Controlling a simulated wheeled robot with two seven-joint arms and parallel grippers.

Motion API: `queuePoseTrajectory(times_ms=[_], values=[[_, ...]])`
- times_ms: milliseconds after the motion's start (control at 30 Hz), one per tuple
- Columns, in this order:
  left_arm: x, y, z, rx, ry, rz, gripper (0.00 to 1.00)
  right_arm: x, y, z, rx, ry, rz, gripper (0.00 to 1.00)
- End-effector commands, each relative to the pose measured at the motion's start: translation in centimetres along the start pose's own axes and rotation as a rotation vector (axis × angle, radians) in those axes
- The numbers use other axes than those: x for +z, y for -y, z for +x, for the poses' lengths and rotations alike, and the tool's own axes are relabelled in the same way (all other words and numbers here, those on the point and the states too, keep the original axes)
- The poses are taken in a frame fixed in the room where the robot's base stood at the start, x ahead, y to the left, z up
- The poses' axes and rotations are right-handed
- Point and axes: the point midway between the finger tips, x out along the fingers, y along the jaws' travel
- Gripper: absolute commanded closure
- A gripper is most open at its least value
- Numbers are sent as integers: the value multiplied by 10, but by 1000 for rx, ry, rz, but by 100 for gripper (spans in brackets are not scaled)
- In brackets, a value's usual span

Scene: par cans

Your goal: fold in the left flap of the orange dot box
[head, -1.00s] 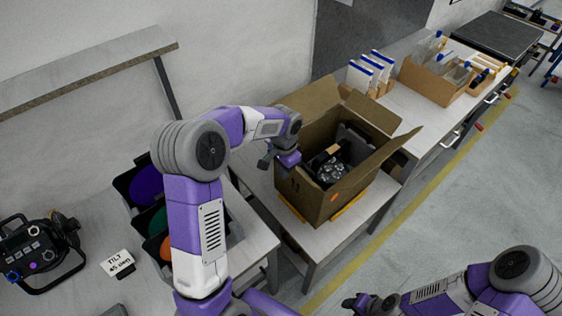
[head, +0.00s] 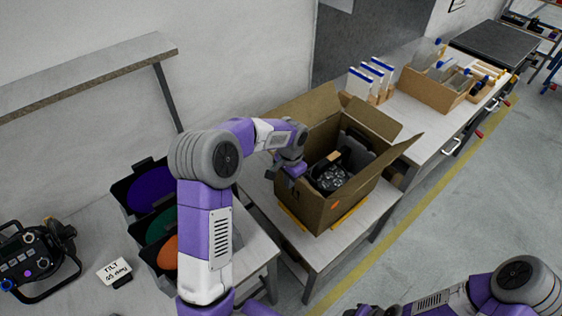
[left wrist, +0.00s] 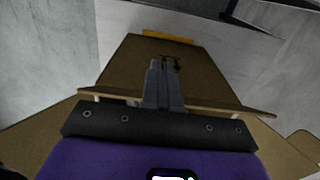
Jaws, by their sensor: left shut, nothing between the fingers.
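The open cardboard box with the orange dot (head: 320,209) stands on a low table, with a black par can (head: 331,178) inside. A back flap (head: 306,113) and the right flap (head: 397,150) stand outward. The left flap is hard to make out behind my arm. My left gripper (head: 293,170) is shut and empty at the box's left rim. In the left wrist view my shut fingers (left wrist: 163,70) lie over a brown box wall (left wrist: 130,65); contact cannot be told. My right gripper (head: 368,311) is partly cut off at the bottom edge.
To the left, a bin (head: 140,236) holds coloured discs, beside a par can (head: 38,257) and a white tilt card (head: 115,270). Behind, a bench carries a carton (head: 432,88). Open floor lies at the right.

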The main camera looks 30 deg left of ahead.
Motion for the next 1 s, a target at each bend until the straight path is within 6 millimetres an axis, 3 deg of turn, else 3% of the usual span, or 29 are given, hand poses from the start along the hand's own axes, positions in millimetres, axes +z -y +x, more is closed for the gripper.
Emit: queuePoseTrajectory(times_ms=[733,1000], values=[[-61,-1,-1,0,0,1,100,1,10,-26,0,0,0,57],[-50,0,-10,-1,-1,0,100,1,10,-28,0,0,0,57]])
